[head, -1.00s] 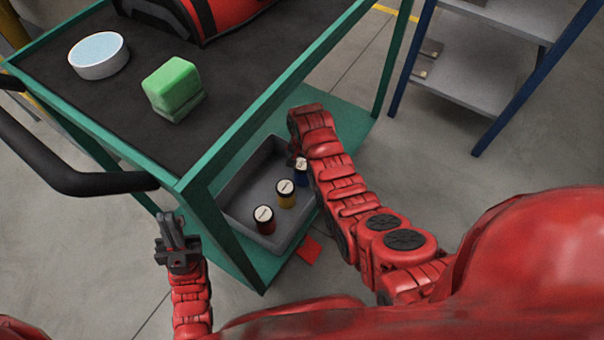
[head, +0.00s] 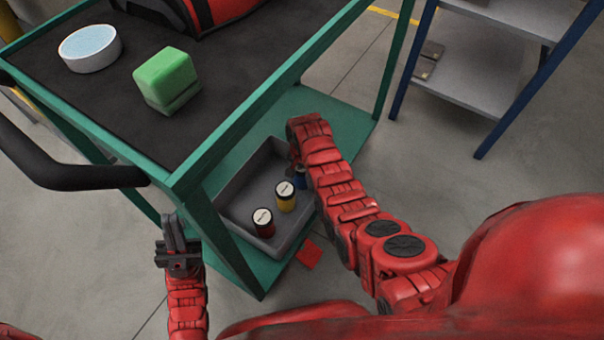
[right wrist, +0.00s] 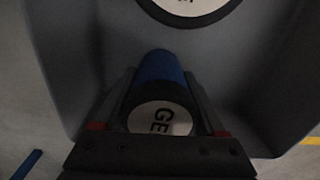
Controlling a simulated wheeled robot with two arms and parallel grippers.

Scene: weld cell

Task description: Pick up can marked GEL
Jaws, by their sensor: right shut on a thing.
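The can marked GEL (right wrist: 160,115) is blue with a white lid, and part of its lettering shows in the right wrist view. My right gripper (right wrist: 165,105) is shut on it, with one finger on each side. In the head view the blue can (head: 301,180) is in the right part of the grey bin, partly hidden by my right arm. The jaws of my right gripper are hidden there. My left gripper (head: 175,232) is shut and empty, in front of the cart's near corner.
The grey bin (head: 226,197) stands on the green cart's lower shelf. It also holds a yellow can (head: 286,201) and a dark red can (head: 265,228). The cart's top (head: 100,105) overhangs at left, bearing a green block (head: 168,82) and a round white container (head: 90,50).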

